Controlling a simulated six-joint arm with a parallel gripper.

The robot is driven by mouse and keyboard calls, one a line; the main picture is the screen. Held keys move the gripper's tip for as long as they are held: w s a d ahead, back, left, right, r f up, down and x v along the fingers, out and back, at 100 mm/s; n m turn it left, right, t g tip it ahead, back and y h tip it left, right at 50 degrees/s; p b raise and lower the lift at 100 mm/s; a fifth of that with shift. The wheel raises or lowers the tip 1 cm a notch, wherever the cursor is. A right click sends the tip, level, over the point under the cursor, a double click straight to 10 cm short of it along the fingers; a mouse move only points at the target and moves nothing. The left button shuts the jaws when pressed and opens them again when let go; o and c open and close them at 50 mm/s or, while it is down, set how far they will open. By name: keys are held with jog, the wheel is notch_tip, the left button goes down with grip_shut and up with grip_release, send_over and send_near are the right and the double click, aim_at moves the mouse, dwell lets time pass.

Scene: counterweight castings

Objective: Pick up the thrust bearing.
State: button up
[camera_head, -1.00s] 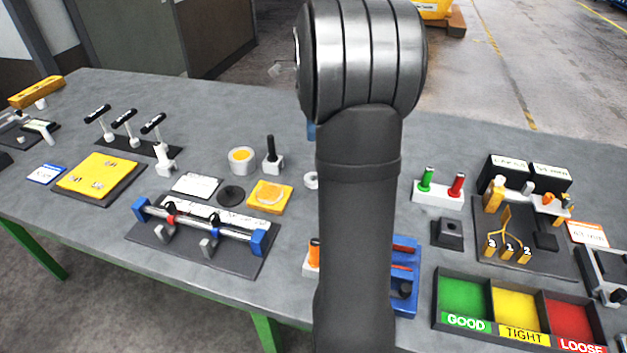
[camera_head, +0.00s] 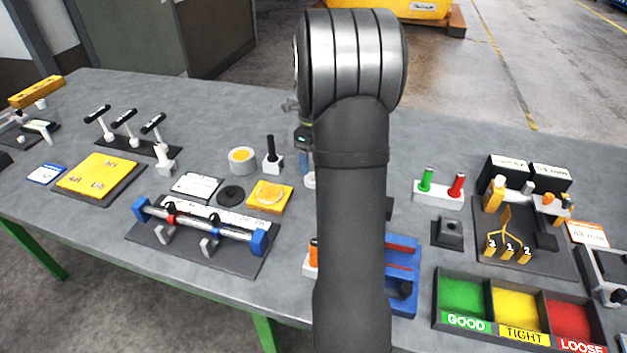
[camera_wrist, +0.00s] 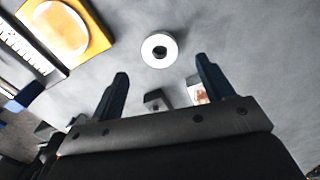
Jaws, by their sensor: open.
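A small white ring with a dark centre, which looks like the thrust bearing (camera_wrist: 147,46), lies flat on the grey table in the wrist view. In the head view only a pale edge of this ring (camera_head: 309,181) shows beside my arm, which hides the rest. My gripper (camera_wrist: 161,70) is open and empty, its two blue fingers apart. In the wrist picture the ring appears just beyond the fingertips, between their lines; the height above it is hard to tell. In the head view the gripper is mostly hidden behind my arm.
A yellow plate with an orange disc (camera_head: 270,196) and a white block with a black peg (camera_head: 272,161) stand left of the ring. A blue rack (camera_head: 405,300) is partly behind my arm. A red and green plug stand (camera_head: 438,195) is at right. Bare table lies behind.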

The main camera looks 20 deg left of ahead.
jog(key=shift+s+d+f, duration=0.1)
jog(key=shift+d+f, duration=0.05)
jog(key=shift+f, duration=3.05)
jog(key=shift+c, duration=0.2)
jog(key=c, duration=1.1)
jog(key=shift+c, duration=0.2)
jog(key=shift+r, duration=0.1)
